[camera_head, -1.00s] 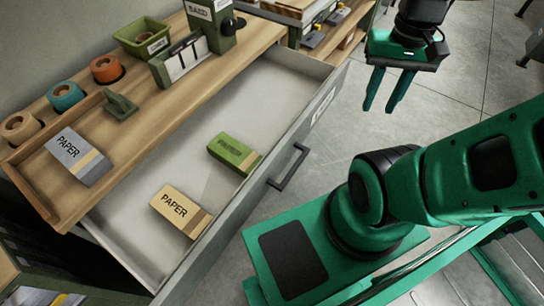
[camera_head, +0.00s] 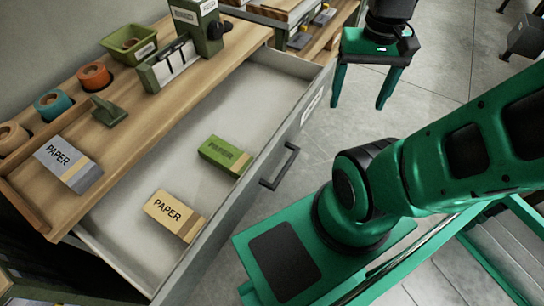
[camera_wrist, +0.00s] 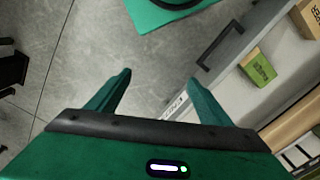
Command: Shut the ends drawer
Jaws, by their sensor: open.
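A grey drawer (camera_head: 236,190) is pulled well out from under a wooden bench top. A green paper pack (camera_head: 224,155) and a tan paper pack (camera_head: 174,214) lie inside. My gripper (camera_head: 358,104) is open and empty above the floor, outside the drawer front near its far end. In the wrist view the open fingers (camera_wrist: 158,82) point toward the floor, with the handle (camera_wrist: 218,47) beyond them at the upper right.
The bench top (camera_head: 140,118) holds a grey paper pack (camera_head: 68,164), several tape rolls, a green bin (camera_head: 128,43) and a green dispenser (camera_head: 203,24). Another open unit (camera_head: 300,36) stands behind the drawer's far end.

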